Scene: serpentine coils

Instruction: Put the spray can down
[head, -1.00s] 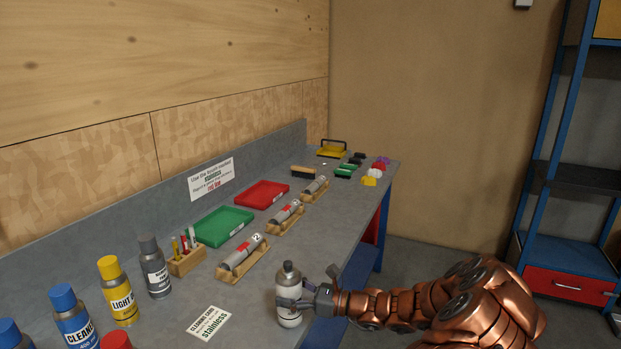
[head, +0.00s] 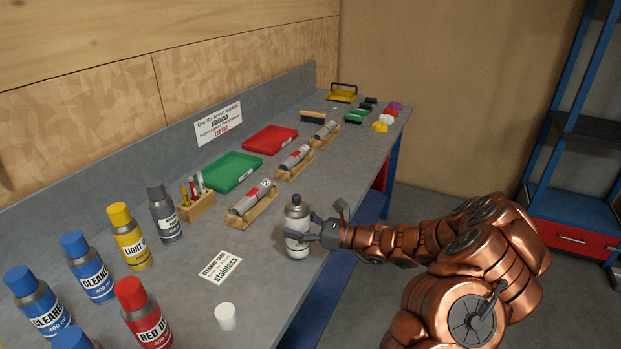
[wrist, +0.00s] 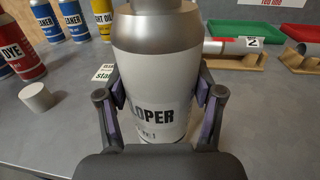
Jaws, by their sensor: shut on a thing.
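The spray can (head: 297,226) is white with a grey top, and its label ends in "LOPER" in the wrist view (wrist: 152,80). It stands upright at the front edge of the grey bench (head: 300,190). My gripper (head: 318,232) is shut on the can from the right side, with one finger pad on each side of it in the wrist view. I cannot tell for sure whether the can's base touches the bench top.
Several cans, including a red one (head: 144,313) and a yellow one (head: 129,236), stand to the left. A white cap (head: 226,316) and a cleaning card (head: 220,267) lie near. Wooden cradles with cylinders (head: 252,203) stand behind. Bench space around the can is clear.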

